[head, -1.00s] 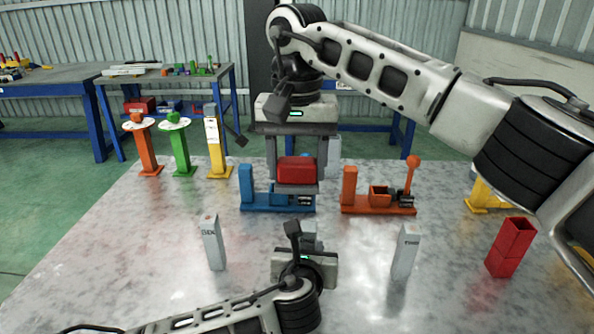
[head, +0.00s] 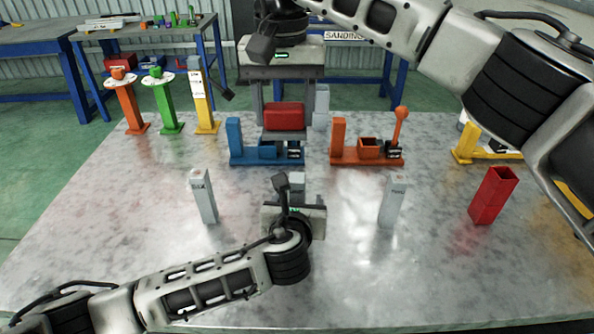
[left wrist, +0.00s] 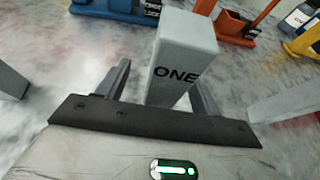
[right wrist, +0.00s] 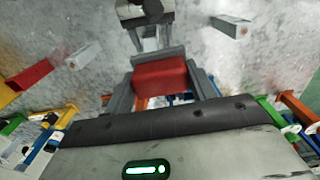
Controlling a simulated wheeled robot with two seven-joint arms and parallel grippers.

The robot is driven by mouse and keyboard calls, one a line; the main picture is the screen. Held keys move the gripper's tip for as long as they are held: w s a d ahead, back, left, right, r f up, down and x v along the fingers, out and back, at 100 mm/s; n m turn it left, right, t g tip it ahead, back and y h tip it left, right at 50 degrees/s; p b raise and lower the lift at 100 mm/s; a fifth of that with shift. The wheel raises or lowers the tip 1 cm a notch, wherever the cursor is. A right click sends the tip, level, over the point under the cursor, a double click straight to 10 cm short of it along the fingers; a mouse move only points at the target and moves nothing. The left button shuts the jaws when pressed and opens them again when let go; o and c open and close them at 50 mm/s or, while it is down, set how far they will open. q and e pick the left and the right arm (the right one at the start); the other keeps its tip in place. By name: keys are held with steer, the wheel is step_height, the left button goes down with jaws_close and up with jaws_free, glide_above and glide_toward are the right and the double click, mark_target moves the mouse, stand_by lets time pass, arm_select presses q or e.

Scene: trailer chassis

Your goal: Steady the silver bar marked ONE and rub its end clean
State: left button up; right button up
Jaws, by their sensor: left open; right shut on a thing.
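The silver bar marked ONE (left wrist: 180,60) stands upright on the grey table. In the left wrist view, contact between fingers and bar is not clear. The bar also shows in the head view (head: 298,183) and the right wrist view (right wrist: 149,38). My right gripper (head: 284,122) is shut on a red block (right wrist: 160,76) with a grey underside, held in the air. The bar's top is hidden from close view there.
Other silver bars stand at left (head: 203,196) and right (head: 392,200). A red square holder (head: 493,195) is farther right. Blue (head: 262,153) and orange (head: 366,155) fixtures stand behind. Orange, green and yellow posts (head: 207,105) are at back left. The table's front right is clear.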

arm_select(q)
steer(key=p+v, duration=0.3)
steer(key=v, duration=0.1)
steer(key=shift+s+r, duration=0.2)
steer(key=shift+r, duration=0.1)
arm_select(e)
step_height(320, 180, up, 4)
steer(key=shift+f, duration=0.1)
arm_select(q)
steer(key=shift+s+a, duration=0.1)
steer(key=shift+s, duration=0.35)
arm_select(e)
steer(key=shift+f, duration=0.15)
arm_select(q)
steer(key=shift+v, duration=0.85)
steer(key=o, duration=0.6)
steer(key=shift+c, duration=0.2)
steer(key=v, duration=1.2)
